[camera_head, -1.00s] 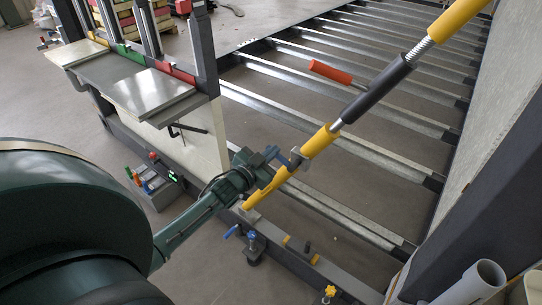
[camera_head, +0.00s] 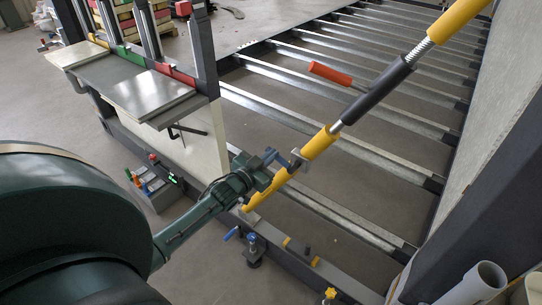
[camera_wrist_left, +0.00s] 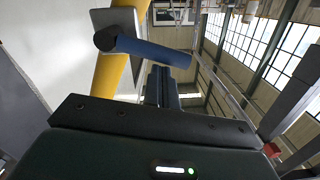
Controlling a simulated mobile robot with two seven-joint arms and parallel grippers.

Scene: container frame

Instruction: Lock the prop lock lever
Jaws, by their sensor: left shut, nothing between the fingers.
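The yellow prop (camera_head: 318,143) runs diagonally from the upper right down to the floor frame. A metal plate with a blue lever (camera_head: 271,156) sits on its lower part. In the left wrist view the blue lever (camera_wrist_left: 152,51) reaches right from a dark pivot in front of the yellow tube (camera_wrist_left: 110,72). My left gripper (camera_head: 264,178) is at the lower prop, close beside the lever. In the left wrist view its fingers (camera_wrist_left: 162,84) are shut and empty, just below the lever; whether they touch it is unclear. My right gripper is not in view.
An orange-handled bar (camera_head: 330,73) sticks out from the prop's dark sleeve. A bench (camera_head: 150,95) with uprights stands at the left. Metal crossbars (camera_head: 300,85) span the floor frame. Smaller clamps (camera_head: 253,243) sit along the near beam. A white pipe (camera_head: 475,283) is lower right.

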